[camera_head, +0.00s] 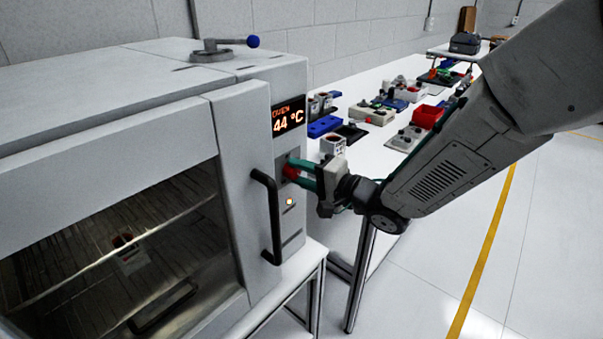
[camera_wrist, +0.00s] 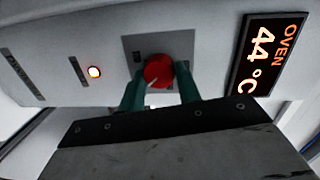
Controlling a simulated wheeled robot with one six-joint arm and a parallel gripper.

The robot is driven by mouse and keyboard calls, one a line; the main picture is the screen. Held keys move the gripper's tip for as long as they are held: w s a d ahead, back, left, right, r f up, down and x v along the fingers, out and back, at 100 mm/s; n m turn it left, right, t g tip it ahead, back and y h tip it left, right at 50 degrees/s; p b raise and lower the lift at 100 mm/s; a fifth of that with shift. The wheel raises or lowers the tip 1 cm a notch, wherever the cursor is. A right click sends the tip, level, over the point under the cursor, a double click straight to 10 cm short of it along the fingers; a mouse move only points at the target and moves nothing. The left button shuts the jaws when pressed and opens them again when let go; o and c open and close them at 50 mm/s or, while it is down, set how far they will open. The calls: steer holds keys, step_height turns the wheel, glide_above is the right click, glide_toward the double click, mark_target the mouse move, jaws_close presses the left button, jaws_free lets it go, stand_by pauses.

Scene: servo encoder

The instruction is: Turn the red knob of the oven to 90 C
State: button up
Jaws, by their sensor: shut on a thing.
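The oven (camera_head: 90,75) stands at the left with its glass door closed. Its display (camera_head: 289,117) reads 44 °C, and the same reading shows rotated in the wrist view (camera_wrist: 264,55). The red knob (camera_wrist: 158,71) sits on a grey plate on the oven's front panel. In the head view the knob (camera_head: 291,172) is partly hidden by my fingers. My gripper (camera_head: 298,171) reaches in from the right with green fingers. In the wrist view, the fingers (camera_wrist: 160,80) are on either side of the knob, shut on it. A pale pointer line shows on the knob's face.
A lit round button (camera_head: 289,201) is below the knob. The door handle (camera_head: 268,215) sticks out just left of it. A blue-tipped lever (camera_head: 253,41) is on top of the oven. A white table (camera_head: 375,160) with several boxes stands behind my arm. The floor at right is clear.

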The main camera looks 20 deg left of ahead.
steer(key=shift+f, duration=0.1)
stand_by(0.4)
steer(key=o, duration=1)
steer(key=shift+c, duration=0.2)
steer(key=shift+d, duration=0.1)
steer(key=v, duration=0.7)
steer(key=shift+s+d, duration=0.15)
steer(key=shift+d, duration=0.2)
